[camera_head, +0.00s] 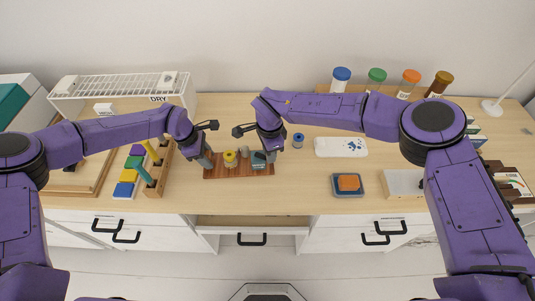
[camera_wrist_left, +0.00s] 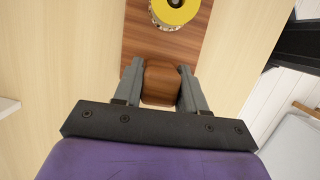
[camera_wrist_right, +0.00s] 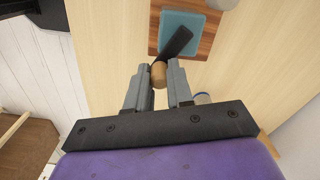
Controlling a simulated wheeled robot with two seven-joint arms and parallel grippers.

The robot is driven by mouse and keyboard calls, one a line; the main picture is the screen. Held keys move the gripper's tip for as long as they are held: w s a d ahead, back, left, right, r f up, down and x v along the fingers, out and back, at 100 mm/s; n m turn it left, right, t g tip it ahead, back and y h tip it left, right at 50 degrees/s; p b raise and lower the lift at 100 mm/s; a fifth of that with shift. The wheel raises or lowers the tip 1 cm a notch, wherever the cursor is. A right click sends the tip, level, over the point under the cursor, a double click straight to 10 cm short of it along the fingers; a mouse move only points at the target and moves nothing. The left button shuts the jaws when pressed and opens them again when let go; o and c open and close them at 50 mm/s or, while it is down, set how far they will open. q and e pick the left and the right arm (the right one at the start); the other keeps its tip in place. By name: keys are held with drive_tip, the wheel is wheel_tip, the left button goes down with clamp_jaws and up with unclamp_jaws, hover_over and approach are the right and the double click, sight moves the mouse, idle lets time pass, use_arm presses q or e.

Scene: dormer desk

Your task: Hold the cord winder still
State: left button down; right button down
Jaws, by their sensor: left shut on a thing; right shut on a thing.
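The cord winder is a brown wooden board (camera_head: 238,171) on the desk, with a yellow spool (camera_head: 230,158) near its middle and a blue-grey block (camera_head: 258,161) toward its right end. My left gripper (camera_head: 208,161) is at the board's left end. In the left wrist view its fingers are shut on a brown wooden block (camera_wrist_left: 160,84) on the board, below the yellow spool (camera_wrist_left: 174,9). My right gripper (camera_head: 270,156) is at the right end. In the right wrist view its fingers are shut on a round wooden knob (camera_wrist_right: 158,75) at the end of a black crank arm (camera_wrist_right: 177,43) over the teal block (camera_wrist_right: 183,28).
A rack with coloured blocks (camera_head: 126,182) stands left of the board. A small blue-capped jar (camera_head: 298,141), a white case (camera_head: 341,147) and a dark tray with an orange block (camera_head: 348,184) lie right. Several coloured-lid jars stand at the back. An open drawer is in front.

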drive_tip(key=n, duration=0.1)
drive_tip(key=w+n, duration=0.1)
drive_tip(key=n, duration=0.1)
drive_tip(key=w+n, duration=0.1)
drive_tip(key=n, duration=0.1)
drive_tip(key=shift+d, duration=0.15)
drive_tip(key=shift+n, duration=0.3)
idle(0.3)
drive_tip(key=c, duration=1)
unclamp_jaws()
wheel_tip(320, 180, up, 12)
